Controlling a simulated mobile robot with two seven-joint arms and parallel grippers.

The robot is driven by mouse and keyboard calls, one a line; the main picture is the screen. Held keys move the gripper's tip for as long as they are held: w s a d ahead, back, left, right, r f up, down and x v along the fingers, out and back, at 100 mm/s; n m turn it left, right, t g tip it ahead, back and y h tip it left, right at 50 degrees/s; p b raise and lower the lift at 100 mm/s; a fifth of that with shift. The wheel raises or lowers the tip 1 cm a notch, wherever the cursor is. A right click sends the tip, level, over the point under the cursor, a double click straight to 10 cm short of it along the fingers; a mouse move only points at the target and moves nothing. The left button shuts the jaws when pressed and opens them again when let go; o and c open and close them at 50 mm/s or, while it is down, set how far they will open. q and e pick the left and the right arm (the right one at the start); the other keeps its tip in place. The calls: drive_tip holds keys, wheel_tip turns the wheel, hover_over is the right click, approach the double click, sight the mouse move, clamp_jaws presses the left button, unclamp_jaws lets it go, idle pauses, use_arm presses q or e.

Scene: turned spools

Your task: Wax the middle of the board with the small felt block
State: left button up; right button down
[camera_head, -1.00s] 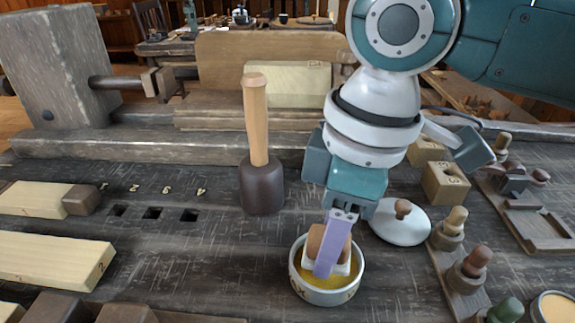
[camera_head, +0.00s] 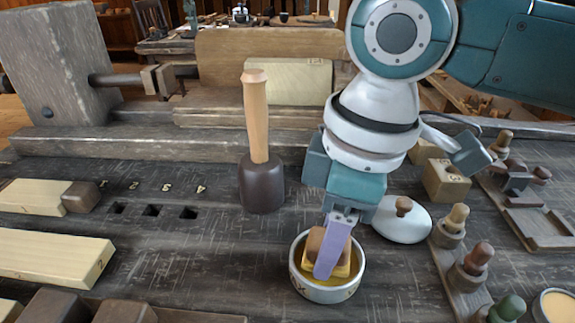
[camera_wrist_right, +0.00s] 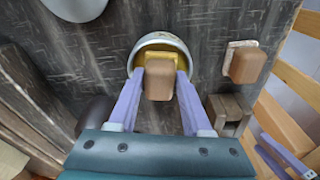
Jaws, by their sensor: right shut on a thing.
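My right gripper (camera_head: 333,252) is shut on the wooden handle of a small felt block (camera_head: 327,246). The block is inside the round white wax bowl (camera_head: 322,292), and its felt looks yellow. In the right wrist view the block (camera_wrist_right: 159,82) sits between my lilac fingers inside the bowl rim (camera_wrist_right: 163,40). Pale boards lie at the left, one marked 2 (camera_head: 50,260) and another (camera_head: 30,197) behind it. Another pale board (camera_head: 288,84) stands at the back. Lilac fingers, seemingly my left gripper's (camera_wrist_right: 285,157), show at the right wrist view's lower right corner; their opening is unclear.
A mallet (camera_head: 261,185) stands upright left of the bowl. The bowl's knobbed lid (camera_head: 402,222) lies to its right. A second felt block (camera_wrist_right: 245,64) lies beside the bowl in the wrist view. A rack of knobbed pieces (camera_head: 462,275) is at the right. The bench between boards and bowl is clear.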

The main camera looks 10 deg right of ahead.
idle(0.7)
drive_tip(key=shift+d+f+p, duration=0.1)
drive_tip(key=shift+f+p, duration=0.05)
drive_tip(key=shift+p, duration=0.25)
idle(0.6)
wheel_tip(320, 180, up, 4)
drive_tip(key=p, duration=0.4)
drive_tip(key=shift+f, duration=0.2)
wheel_tip(320, 180, up, 4)
drive_tip(key=p, duration=0.5)
drive_tip(key=shift+f, duration=0.2)
